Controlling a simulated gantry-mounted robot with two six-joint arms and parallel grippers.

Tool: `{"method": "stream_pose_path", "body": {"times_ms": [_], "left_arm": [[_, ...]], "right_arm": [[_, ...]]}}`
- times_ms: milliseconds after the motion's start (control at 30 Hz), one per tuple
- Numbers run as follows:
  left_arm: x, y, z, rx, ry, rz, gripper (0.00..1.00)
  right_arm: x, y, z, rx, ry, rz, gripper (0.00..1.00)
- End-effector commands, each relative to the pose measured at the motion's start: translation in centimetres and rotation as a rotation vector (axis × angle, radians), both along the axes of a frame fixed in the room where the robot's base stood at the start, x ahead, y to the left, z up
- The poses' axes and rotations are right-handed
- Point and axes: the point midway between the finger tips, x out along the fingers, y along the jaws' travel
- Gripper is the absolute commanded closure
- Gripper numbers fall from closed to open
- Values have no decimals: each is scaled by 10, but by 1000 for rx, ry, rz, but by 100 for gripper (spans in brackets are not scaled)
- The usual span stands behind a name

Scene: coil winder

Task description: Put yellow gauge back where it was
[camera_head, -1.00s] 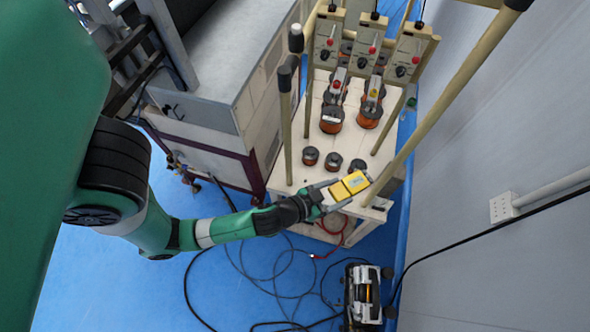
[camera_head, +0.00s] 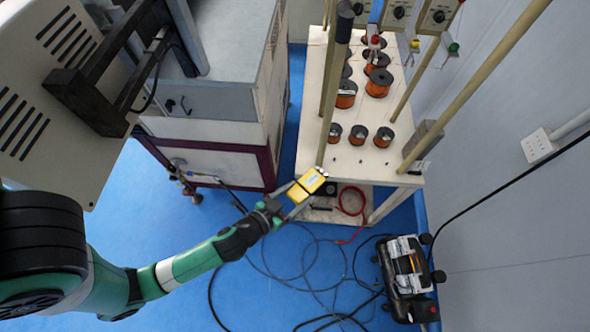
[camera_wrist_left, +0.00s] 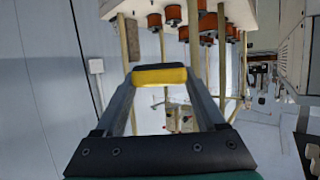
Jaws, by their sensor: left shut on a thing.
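The yellow gauge (camera_head: 307,185) is held in my left gripper (camera_head: 296,192), just in front of the front edge of the white rack table (camera_head: 345,170). In the left wrist view the gauge (camera_wrist_left: 160,77) spans between the two fingers (camera_wrist_left: 160,85), which are shut on it. It is clear of the table in the head view, with a lower shelf (camera_head: 325,213) partly visible beneath. My right gripper is not in view.
Several copper spools (camera_head: 358,135) stand on the rack table between upright poles (camera_head: 335,85). A grey cabinet (camera_head: 215,110) stands to the left. Black cables (camera_head: 285,265) and a black-and-white machine (camera_head: 408,275) lie on the blue floor. A wall is at the right.

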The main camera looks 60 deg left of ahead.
Motion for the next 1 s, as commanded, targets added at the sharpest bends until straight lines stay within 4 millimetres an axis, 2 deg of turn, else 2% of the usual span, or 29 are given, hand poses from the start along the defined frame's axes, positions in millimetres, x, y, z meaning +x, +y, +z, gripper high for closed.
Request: {"method": "stream_pose_path", "body": {"times_ms": [33, 300, 500, 600, 700, 1000], "left_arm": [[-2, 8, -35, 1, -1, 32, 100], [-17, 48, -130, -1, -1, 187, 100], [-26, 68, -189, -1, -1, 261, 100], [-29, 74, -205, 0, -2, 280, 100], [-31, 77, -212, 0, -2, 291, 100], [-28, 82, -210, -2, 0, 297, 100]], "right_arm": [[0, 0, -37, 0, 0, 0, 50], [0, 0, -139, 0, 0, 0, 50], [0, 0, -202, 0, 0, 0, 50], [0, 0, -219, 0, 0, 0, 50], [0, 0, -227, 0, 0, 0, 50], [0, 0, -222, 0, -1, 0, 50]]}}
